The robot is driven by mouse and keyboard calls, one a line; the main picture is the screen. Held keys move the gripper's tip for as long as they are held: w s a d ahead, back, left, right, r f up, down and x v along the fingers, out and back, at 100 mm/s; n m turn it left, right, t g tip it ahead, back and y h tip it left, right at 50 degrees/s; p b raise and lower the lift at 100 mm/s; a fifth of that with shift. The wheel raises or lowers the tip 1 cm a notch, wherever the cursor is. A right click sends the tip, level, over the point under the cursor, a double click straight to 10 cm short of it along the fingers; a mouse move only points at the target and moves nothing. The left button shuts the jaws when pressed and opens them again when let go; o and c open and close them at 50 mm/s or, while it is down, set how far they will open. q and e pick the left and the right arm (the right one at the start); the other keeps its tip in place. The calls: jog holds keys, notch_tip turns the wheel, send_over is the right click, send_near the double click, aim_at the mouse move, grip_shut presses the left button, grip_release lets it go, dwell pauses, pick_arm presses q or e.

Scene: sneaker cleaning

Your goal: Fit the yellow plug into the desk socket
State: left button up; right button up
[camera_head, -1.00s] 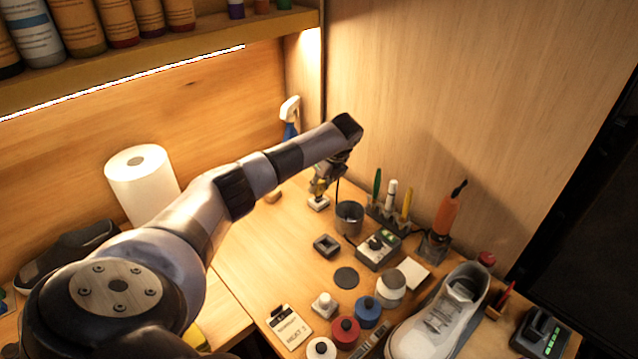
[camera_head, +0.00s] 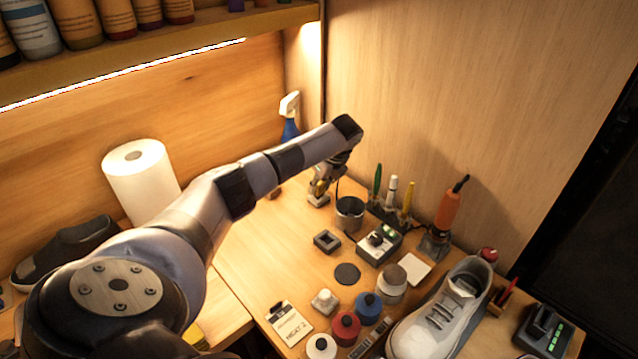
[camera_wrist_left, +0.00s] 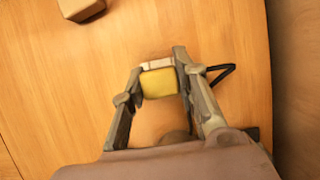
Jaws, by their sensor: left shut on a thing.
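The yellow plug (camera_wrist_left: 160,83) is between the two fingers of my left gripper (camera_wrist_left: 159,75) in the left wrist view, and the gripper is shut on it. The pale desk socket (camera_wrist_left: 157,63) shows as a strip just beyond the plug. In the head view the left gripper (camera_head: 320,190) is low at the back of the desk, with the yellow plug (camera_head: 320,186) right over the light socket block (camera_head: 318,200). I cannot tell whether the plug is inside the socket or only resting on it. My right gripper is not in view.
A dark cup (camera_head: 349,214) stands close right of the gripper. A black cable (camera_wrist_left: 222,72) shows beside the right finger. A blue spray bottle (camera_head: 290,120) and a brown block (camera_wrist_left: 80,8) are nearby. A white sneaker (camera_head: 437,318) and several jars occupy the front right.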

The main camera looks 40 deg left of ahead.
pick_arm(q)
jog(key=shift+f, duration=0.4)
jog(key=o, duration=1.1)
jog(key=shift+o, duration=0.2)
jog(key=shift+r, duration=0.1)
jog(key=v, duration=1.2)
